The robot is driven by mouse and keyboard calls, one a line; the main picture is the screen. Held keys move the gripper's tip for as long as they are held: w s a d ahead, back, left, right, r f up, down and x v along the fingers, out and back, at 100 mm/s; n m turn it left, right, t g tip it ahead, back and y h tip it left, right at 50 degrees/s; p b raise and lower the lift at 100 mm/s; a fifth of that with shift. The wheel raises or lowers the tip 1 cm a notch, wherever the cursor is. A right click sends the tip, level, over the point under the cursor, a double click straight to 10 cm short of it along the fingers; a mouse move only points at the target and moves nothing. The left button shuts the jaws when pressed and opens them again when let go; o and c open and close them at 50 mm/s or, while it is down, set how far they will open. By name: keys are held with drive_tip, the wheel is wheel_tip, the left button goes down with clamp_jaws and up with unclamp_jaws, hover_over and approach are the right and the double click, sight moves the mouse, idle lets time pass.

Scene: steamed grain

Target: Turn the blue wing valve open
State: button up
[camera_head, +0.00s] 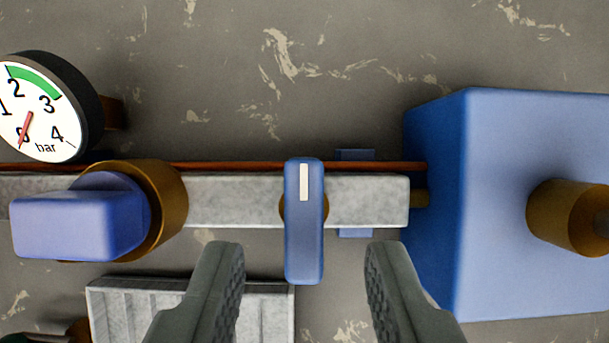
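A blue wing handle (304,238) with a white mark near its upper end sits at the middle of the view. It stands upright in the picture, across a grey horizontal bar (368,201), with a brass hub partly showing behind it. My gripper (305,260) is open, with its two dark fingers at the lower left and lower right of the handle. The handle's lower end lies between the fingertips in the picture, with a gap on both sides. No contact shows, and the depth between fingertips and handle is hard to tell.
A blue blocky knob (70,226) on a brass collar is at left, below a pressure gauge (38,112) with its needle near 0. A large blue box (510,150) with a brass fitting (568,217) stands at right. A ribbed grey panel (135,310) is lower left.

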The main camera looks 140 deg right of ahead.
sight(304, 227)
drive_tip(key=shift+x, duration=1.55)
clamp_jaws()
